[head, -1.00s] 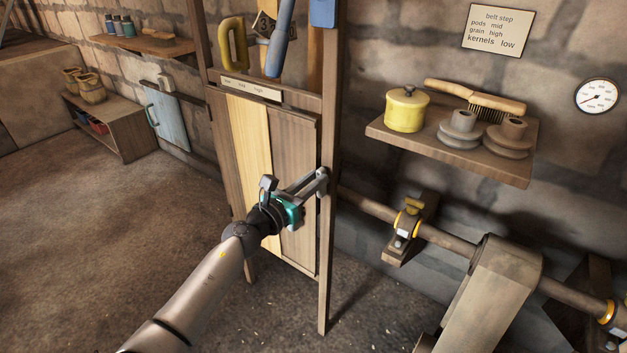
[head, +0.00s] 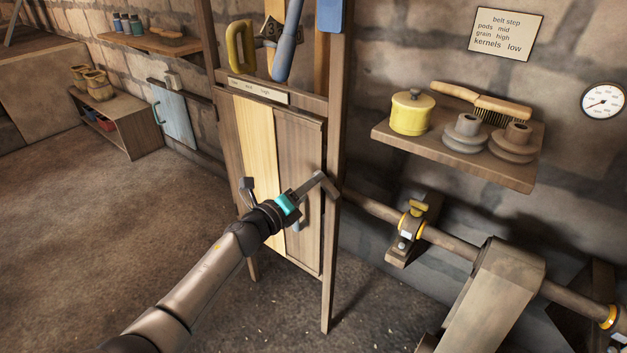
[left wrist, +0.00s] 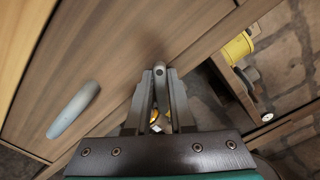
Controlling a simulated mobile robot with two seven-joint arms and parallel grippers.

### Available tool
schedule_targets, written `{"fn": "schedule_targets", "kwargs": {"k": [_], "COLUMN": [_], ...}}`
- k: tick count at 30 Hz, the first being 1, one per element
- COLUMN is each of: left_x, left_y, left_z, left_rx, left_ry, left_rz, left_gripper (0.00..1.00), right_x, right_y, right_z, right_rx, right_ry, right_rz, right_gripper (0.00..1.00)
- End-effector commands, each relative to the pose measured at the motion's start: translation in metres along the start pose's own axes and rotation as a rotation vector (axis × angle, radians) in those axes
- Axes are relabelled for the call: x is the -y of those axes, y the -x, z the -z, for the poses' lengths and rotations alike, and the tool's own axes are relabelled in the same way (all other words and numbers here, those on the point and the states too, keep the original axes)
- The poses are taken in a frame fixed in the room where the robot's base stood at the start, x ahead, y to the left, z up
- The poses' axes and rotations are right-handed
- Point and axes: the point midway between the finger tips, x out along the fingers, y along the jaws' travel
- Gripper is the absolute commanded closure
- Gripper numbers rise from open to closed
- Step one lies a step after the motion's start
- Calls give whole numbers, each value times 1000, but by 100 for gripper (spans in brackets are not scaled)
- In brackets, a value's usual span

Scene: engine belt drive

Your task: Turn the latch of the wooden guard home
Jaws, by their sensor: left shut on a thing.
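The wooden guard (head: 257,135) is a panel of pale and brown planks in an upright wooden frame. It fills much of the left wrist view (left wrist: 120,45). A grey rounded handle (left wrist: 73,110) stands on its face. My left gripper (head: 325,184) is at the guard's right edge, by the frame post. In the left wrist view its fingers (left wrist: 161,95) are shut on the latch (left wrist: 160,70), a small grey rounded piece at the panel's edge. The fingers hide most of the latch, so its exact angle cannot be told. My right gripper is out of view.
The floor at left is open.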

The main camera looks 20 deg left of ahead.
Motion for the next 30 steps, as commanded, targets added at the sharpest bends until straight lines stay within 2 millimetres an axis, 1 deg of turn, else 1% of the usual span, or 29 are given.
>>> {"fn": "schedule_targets", "kwargs": {"k": [6, 15, 21, 30], "left_x": [-5, -11, -14, -15], "left_y": [0, 0, 0, 0], "left_z": [0, 3, 5, 6], "left_rx": [-1, -1, -2, -1], "left_ry": [206, 448, 557, 632], "left_rz": [-2, -2, -2, -2], "left_gripper": [100, 100, 100, 100], "right_x": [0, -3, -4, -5], "right_y": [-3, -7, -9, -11], "right_z": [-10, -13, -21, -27], "right_rx": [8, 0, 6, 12], "right_ry": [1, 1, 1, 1], "right_rz": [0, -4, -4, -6], "right_gripper": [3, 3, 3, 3]}}
